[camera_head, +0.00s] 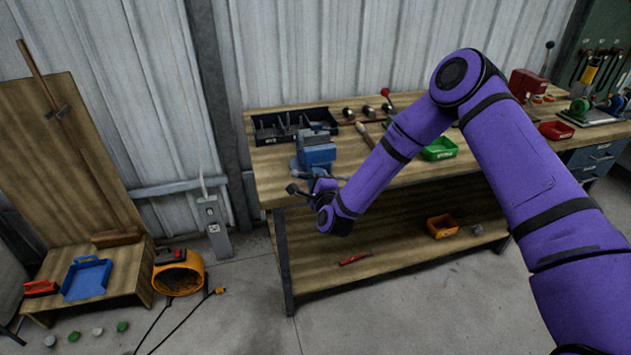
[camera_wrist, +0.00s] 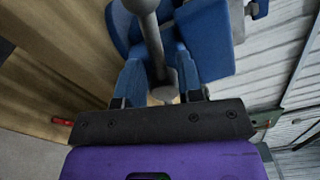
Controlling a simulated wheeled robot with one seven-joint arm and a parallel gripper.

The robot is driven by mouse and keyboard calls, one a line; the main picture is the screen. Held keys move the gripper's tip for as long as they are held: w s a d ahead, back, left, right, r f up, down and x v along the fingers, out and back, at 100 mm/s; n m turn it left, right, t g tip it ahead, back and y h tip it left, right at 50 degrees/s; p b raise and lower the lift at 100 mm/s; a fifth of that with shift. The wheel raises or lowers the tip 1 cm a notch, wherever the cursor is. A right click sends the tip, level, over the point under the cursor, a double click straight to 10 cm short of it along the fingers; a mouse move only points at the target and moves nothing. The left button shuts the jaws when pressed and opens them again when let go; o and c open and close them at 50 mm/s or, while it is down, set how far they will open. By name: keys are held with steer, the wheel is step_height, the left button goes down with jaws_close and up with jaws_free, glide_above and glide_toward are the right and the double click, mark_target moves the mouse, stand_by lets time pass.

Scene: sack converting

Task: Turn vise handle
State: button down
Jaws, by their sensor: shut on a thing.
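The blue vise (camera_head: 316,152) sits at the left front edge of the wooden workbench. Its grey bar handle shows in the wrist view (camera_wrist: 153,42), running from a thick end at the top down between my fingers. In the head view a dark knobbed end of the handle (camera_head: 293,188) sticks out left of my gripper. My gripper (camera_head: 318,188) is just in front of and below the vise. In the wrist view my gripper (camera_wrist: 160,72) is shut on the handle, one blue finger on each side. The vise body (camera_wrist: 208,40) fills the view behind it; the exact contact is partly hidden.
On the lower shelf are an orange bin (camera_head: 442,227) and a red tool (camera_head: 355,258).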

steer(key=shift+s+d+r+m, duration=0.1)
steer(key=shift+m, duration=1)
steer(key=c, duration=1.1)
jaws_free()
steer(key=shift+r, duration=0.1)
steer(key=shift+s, duration=0.1)
steer(key=v, duration=1)
steer(key=shift+s+d, duration=0.15)
steer(key=shift+s, duration=0.2)
